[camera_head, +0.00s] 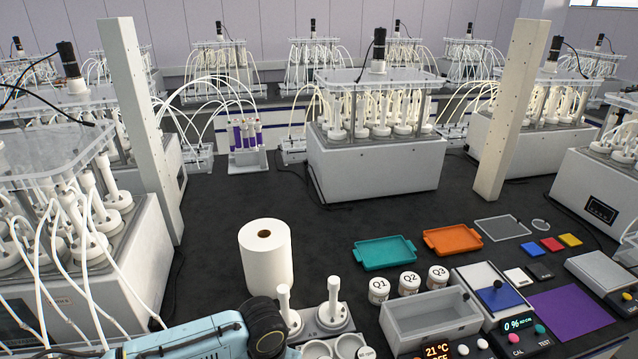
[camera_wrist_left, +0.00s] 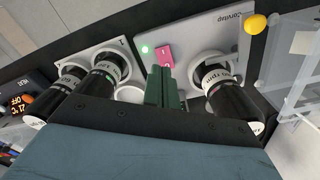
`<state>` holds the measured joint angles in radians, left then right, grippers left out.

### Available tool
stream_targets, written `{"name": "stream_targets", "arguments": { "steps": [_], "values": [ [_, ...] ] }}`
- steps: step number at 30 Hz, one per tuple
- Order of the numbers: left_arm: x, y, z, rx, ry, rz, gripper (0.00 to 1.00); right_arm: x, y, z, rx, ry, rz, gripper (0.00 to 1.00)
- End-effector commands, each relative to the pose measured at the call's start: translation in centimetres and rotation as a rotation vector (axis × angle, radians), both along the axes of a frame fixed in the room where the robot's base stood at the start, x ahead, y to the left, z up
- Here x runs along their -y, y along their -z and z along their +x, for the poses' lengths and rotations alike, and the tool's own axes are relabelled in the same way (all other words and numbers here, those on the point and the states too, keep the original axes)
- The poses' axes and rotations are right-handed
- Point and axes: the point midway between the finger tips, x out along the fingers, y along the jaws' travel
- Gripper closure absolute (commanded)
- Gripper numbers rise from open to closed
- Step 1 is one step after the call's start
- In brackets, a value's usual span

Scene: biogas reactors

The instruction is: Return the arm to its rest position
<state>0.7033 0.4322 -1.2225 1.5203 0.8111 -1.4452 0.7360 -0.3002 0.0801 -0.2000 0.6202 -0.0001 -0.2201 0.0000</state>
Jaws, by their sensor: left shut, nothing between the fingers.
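My left arm (camera_head: 195,338) enters the head view at the bottom left, as a light blue link with a dark rounded joint. Its fingertips are not visible there. In the left wrist view my left gripper (camera_wrist_left: 165,88) shows as two green fingers closed together, with nothing held between them. The fingers are over a grey stirrer plate (camera_wrist_left: 205,42) with a pink switch (camera_wrist_left: 164,55) and a lit green lamp. Whether the fingertips touch the plate cannot be told. My right gripper is in neither view.
In the head view a paper roll (camera_head: 266,255), a teal tray (camera_head: 385,252), an orange tray (camera_head: 452,240) and a grey bin (camera_head: 430,322) stand near the arm. Reactors (camera_head: 375,165) line the back.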

Motion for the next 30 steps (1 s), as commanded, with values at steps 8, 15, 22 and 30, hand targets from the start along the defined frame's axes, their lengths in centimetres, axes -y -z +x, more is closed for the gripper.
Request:
{"name": "stream_targets", "arguments": {
  "steps": [8, 15, 22, 30],
  "values": [
    [6.4, -1.1, -6.2, 0.045, 0.146, -0.209, 1.0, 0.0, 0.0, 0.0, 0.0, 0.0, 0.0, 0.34],
    [6.5, -3.9, -9.8, 0.174, 0.143, -0.329, 1.0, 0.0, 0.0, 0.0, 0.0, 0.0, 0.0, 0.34],
    [0.6, -5.4, -12.7, 0.275, 0.045, -0.274, 1.0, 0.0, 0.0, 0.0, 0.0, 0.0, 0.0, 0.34],
    [-6.0, -6.2, -16.0, 0.309, -0.038, -0.141, 1.0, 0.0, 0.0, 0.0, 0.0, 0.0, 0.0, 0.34]
  ]
}}
